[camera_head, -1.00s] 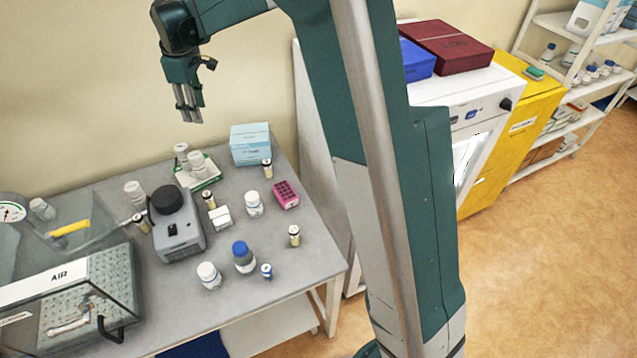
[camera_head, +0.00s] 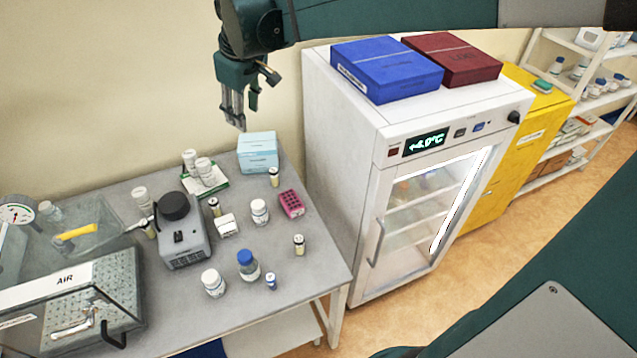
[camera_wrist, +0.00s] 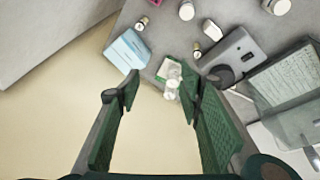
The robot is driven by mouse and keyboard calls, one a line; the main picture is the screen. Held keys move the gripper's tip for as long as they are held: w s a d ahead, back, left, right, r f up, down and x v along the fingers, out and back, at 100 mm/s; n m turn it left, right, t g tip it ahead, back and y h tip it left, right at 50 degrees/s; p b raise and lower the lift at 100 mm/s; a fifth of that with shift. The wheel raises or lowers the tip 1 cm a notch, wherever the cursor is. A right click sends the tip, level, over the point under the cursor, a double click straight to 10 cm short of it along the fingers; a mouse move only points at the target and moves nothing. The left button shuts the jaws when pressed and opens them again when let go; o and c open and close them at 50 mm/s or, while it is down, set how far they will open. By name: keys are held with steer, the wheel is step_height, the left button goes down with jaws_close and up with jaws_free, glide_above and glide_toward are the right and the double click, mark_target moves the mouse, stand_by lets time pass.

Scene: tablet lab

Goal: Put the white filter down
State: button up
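My gripper (camera_head: 237,126) hangs high above the back of the grey table, near the wall, with its fingers pointing down. In the wrist view my gripper (camera_wrist: 160,78) has its two fingers apart, with nothing seen held between them. I cannot tell for sure which thing is the white filter. White cylindrical pieces (camera_head: 204,170) stand on a green-and-white tray (camera_head: 219,184) at the back of the table; in the wrist view the white pieces (camera_wrist: 171,88) show beyond and between the fingertips, well apart from them.
A light blue box (camera_head: 258,150) stands right of the tray. A grey device with a black knob (camera_head: 174,206), white bottles (camera_head: 260,210), a pink rack (camera_head: 291,203) and a clear AIR chamber (camera_head: 110,290) occupy the table. A white fridge (camera_head: 330,120) stands to the right.

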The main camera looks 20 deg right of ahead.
steer(key=s+d+f+m+t, duration=0.1)
steer(key=s+d+f+m, duration=0.1)
steer(key=s, duration=0.7)
steer(key=s+d+f+m+t, duration=0.1)
steer(key=s+d+f+m, duration=0.1)
steer(key=s, duration=0.8)
steer(key=s+d+f+m+t, duration=0.1)
steer(key=s+d, duration=0.4)
steer(key=s, duration=0.5)
steer(key=shift+d+f+m+h, duration=0.35)
steer(key=shift+f+m, duration=0.5)
steer(key=shift+m, duration=0.35)
steer(key=shift+s, duration=0.1)
stand_by(3.8)
